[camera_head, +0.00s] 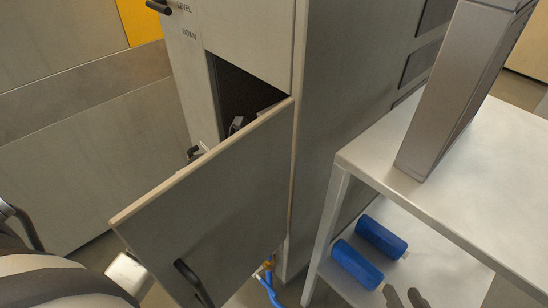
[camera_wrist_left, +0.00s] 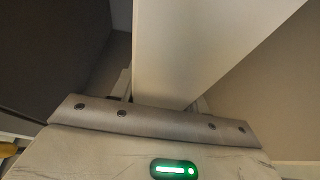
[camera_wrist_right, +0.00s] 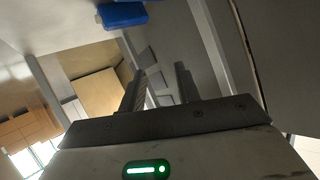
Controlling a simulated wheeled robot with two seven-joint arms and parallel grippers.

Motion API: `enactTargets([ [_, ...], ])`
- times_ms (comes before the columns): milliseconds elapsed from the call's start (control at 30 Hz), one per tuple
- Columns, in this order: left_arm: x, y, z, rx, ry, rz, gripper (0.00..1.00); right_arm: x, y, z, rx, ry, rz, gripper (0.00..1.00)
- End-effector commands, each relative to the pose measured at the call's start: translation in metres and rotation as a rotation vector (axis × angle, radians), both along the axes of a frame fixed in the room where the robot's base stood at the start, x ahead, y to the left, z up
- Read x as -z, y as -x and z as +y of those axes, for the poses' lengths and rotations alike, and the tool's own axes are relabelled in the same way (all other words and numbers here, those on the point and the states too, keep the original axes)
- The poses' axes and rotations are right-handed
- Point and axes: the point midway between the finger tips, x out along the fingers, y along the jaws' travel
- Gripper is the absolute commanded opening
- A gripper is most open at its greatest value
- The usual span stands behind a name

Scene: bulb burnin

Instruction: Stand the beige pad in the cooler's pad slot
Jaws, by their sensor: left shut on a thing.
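The cooler (camera_head: 355,110) is a tall grey cabinet with a dark opening (camera_head: 245,92). Its door (camera_head: 215,215) stands open and covers much of the inside from my head. My left gripper (camera_wrist_left: 158,103) is shut on a flat pale panel, which looks like the beige pad (camera_wrist_left: 195,50). In the head view its wrist (camera_head: 128,276) reaches behind the door's lower left, so its fingers and the pad are hidden there. I cannot make out the pad slot. My right gripper (camera_wrist_right: 158,85) is open and empty; its dark fingers (camera_head: 403,297) show at the bottom of the head view.
A metal table (camera_head: 500,150) stands right of the cooler with a tall grey-brown box (camera_head: 455,95) on it. Two blue cylinders (camera_head: 381,238) lie on its lower shelf. A black handle (camera_head: 192,283) sticks out from the door. Blue hoses (camera_head: 270,288) hang below the cooler.

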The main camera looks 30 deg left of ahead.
Motion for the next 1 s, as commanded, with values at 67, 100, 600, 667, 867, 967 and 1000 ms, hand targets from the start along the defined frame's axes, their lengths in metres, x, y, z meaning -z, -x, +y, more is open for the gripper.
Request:
enactTargets([
  [67, -0.003, -0.001, 0.001, -0.001, 0.000, -0.007, 0.14, -0.005, 0.000, 0.000, -0.001, -0.004, -0.012, 0.33],
  [100, -0.003, -0.001, 0.001, -0.001, -0.001, -0.006, 0.14, -0.006, 0.000, 0.000, -0.001, -0.004, -0.011, 0.33],
  [600, 0.001, 0.000, 0.001, 0.000, -0.002, -0.002, 0.67, -0.003, -0.001, 0.000, 0.000, -0.002, -0.009, 0.33],
  [667, 0.001, 0.000, 0.001, -0.001, -0.001, -0.001, 0.67, -0.003, -0.001, 0.000, 0.000, -0.003, -0.010, 0.33],
  [867, -0.008, 0.012, 0.005, -0.002, -0.003, 0.000, 0.67, -0.007, -0.001, -0.001, 0.001, 0.005, 0.001, 0.33],
  [967, -0.016, 0.029, 0.011, 0.000, -0.006, 0.002, 0.67, -0.007, -0.001, -0.003, 0.002, 0.013, 0.020, 0.33],
  [1000, -0.019, 0.037, 0.014, -0.002, -0.005, 0.002, 0.67, -0.004, 0.000, -0.003, 0.002, 0.019, 0.035, 0.33],
])
